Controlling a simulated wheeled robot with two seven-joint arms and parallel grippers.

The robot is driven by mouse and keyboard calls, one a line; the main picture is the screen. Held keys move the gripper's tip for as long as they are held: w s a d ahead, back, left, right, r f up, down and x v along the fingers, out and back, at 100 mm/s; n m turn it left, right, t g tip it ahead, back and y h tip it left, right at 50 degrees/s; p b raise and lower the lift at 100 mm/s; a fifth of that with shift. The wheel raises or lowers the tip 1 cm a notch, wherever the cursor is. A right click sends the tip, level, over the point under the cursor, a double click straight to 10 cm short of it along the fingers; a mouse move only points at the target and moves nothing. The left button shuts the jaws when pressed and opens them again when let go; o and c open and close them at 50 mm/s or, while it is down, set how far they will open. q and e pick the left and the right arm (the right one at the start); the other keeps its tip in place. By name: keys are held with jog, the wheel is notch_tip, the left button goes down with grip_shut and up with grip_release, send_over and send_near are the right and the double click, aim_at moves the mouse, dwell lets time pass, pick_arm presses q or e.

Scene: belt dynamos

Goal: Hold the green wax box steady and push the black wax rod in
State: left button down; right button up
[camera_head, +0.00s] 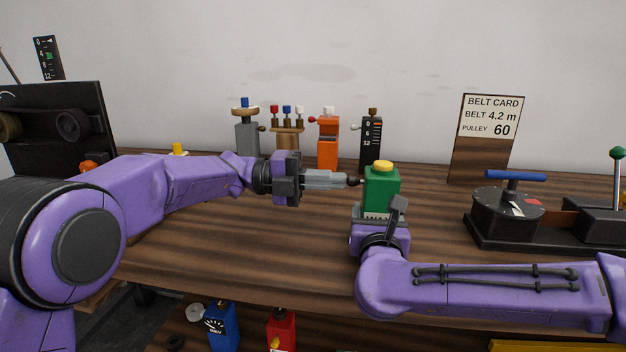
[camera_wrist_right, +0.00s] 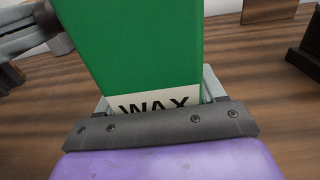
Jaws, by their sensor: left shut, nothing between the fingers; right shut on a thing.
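The green wax box (camera_head: 381,187) with a yellow cap stands upright above the table, and it fills much of the right wrist view (camera_wrist_right: 140,50) with its WAX label. My right gripper (camera_head: 379,216) is shut on its lower part. The black wax rod (camera_head: 355,181) shows as a small dark end at the box's left side. My left gripper (camera_head: 346,181) is shut and empty, level with the rod, its tips pointing right at the rod end. They look touching or nearly so; I cannot tell which. The rod's inner part is hidden.
Behind stand a grey device (camera_head: 247,138), an orange device (camera_head: 327,145) and a black scaled device (camera_head: 371,140). A belt card (camera_head: 487,130) stands at the back right, near a black machine with a blue handle (camera_head: 510,176). The table's middle is mostly clear.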

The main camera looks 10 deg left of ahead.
pick_arm(q)
jog(key=shift+s+d, duration=0.1)
jog(key=shift+d, duration=0.1)
pick_arm(e)
jog(key=shift+s+a+f, duration=0.1)
jog(key=shift+a, duration=0.15)
jog(key=shift+d, duration=0.1)
pick_arm(q)
jog(key=a, duration=1.4)
jog(key=shift+a, duration=0.2)
pick_arm(e)
jog(key=o, duration=1.5)
pick_arm(q)
jog(key=shift+s, duration=0.1)
